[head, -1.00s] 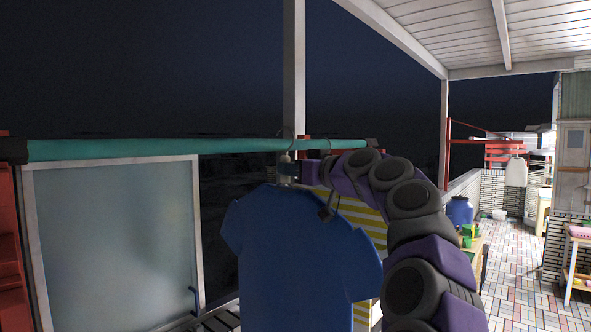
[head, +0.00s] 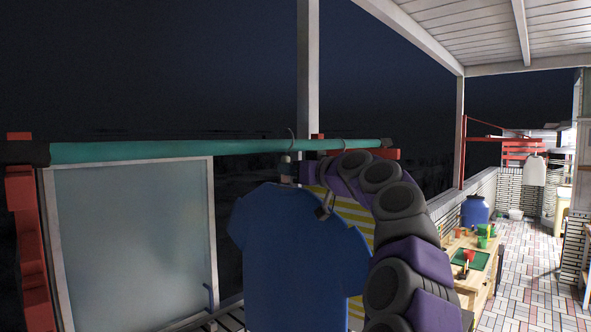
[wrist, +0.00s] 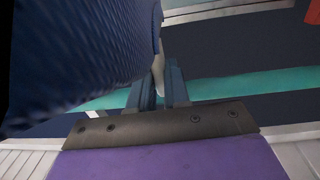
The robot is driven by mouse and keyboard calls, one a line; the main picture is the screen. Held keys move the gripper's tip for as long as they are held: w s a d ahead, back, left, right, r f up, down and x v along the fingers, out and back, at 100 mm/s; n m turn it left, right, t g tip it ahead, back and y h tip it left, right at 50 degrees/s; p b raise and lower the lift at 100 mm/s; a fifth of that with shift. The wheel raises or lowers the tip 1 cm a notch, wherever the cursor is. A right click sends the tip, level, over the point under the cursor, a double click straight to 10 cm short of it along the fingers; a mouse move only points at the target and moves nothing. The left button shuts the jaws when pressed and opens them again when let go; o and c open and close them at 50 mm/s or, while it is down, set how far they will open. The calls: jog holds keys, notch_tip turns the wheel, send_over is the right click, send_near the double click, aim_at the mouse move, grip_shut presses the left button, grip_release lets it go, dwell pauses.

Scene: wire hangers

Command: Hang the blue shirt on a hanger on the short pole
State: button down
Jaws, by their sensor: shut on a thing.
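The blue shirt (head: 300,255) hangs upright below the teal pole (head: 170,150). My gripper (head: 288,172) is just under the pole at the top of the shirt. In the wrist view, my gripper (wrist: 158,88) is shut on a pale piece at the shirt's neck, which looks like the hanger (wrist: 158,68). The shirt (wrist: 75,50) fills the upper left there, and the pole (wrist: 250,86) passes behind the fingers. A thin hook (head: 291,135) shows at the pole above my gripper. I cannot tell whether it rests on the pole.
A yellow-and-white striped cloth (head: 352,212) hangs behind the blue shirt, partly hidden by my arm. A frosted panel (head: 130,240) stands below the pole at left. A wooden table (head: 480,260) and a blue barrel (head: 475,211) are at right, beside open tiled floor.

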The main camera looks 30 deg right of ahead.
aim_at(283, 177)
jog(key=shift+w+a+f, duration=0.15)
jog(key=shift+w, duration=0.25)
jog(key=shift+w+a+f, duration=0.1)
jog(key=shift+w+f, duration=0.05)
jog(key=shift+w, duration=0.2)
jog(key=shift+w+a+f+b, duration=0.25)
jog(key=shift+w+f+b, duration=0.35)
jog(key=shift+f, duration=0.15)
